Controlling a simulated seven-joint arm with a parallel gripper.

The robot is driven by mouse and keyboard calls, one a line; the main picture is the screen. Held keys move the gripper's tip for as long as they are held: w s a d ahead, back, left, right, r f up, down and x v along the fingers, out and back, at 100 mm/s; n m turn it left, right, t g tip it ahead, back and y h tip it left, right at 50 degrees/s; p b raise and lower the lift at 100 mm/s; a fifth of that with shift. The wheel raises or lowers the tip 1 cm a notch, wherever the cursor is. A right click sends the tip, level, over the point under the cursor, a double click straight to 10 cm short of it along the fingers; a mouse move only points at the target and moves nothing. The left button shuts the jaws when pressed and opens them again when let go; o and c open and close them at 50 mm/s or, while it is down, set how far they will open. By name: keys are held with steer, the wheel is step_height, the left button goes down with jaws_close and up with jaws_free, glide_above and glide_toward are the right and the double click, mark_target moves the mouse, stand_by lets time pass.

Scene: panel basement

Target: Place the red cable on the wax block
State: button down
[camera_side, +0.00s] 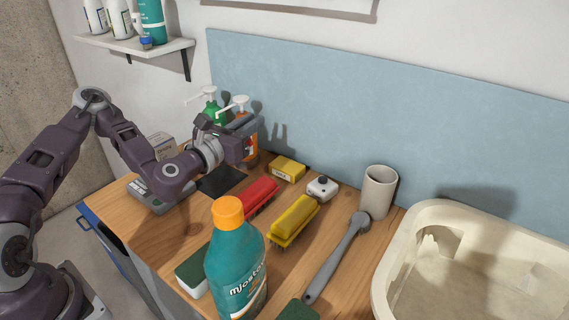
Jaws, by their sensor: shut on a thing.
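My gripper (247,146) is at the back left of the wooden worktop, in front of the pump bottles and above the counter. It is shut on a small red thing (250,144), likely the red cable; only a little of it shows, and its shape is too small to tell. No other cable is in view. The wax block (287,169) looks like the small yellow block with a dark label, flat on the worktop near the blue wall panel. It lies to the right of my gripper and lower in the picture. Its visible top is bare.
A red brush (261,196) and a yellow brush (295,218) lie in front of the block. A white device with a black knob (322,188) and a beige cup (378,192) stand to its right. A tall teal bottle (236,265) stands in front. A basin (400,262) is at right.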

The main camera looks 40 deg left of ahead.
steer(key=w+f+n+g+y, duration=0.1)
steer(key=w+f+n+y, duration=0.2)
steer(key=w+f+y, duration=0.25)
steer(key=w+r+n+g+y, duration=0.1)
steer(key=n+g+y, duration=0.1)
steer(key=w+a+r+n+g+y, duration=0.1)
steer(key=w+n+g+y, duration=0.1)
steer(key=y, duration=0.1)
steer(key=w+a+r+n+g+y, duration=0.1)
steer(key=r+n+y, duration=0.1)
steer(key=shift+w+n+g+y, duration=0.25)
steer(key=shift+n+g, duration=0.05)
steer(key=shift+g, duration=0.1)
steer(key=shift+d+r+n+g+y, duration=0.1)
steer(key=shift+r+n+g+y, duration=0.05)
steer(key=shift+n+g+y, duration=0.55)
steer(key=shift+d+r+n+g, duration=0.2)
steer(key=shift+d+n+g, duration=0.1)
steer(key=shift+g, duration=0.4)
steer(key=n+g, duration=0.1)
glide_above(281, 159)
steer(key=shift+y, duration=0.3)
step_height(281, 159, down, 7)
steer(key=shift+w+a+f, duration=0.1)
steer(key=c, duration=1.7)
jaws_free()
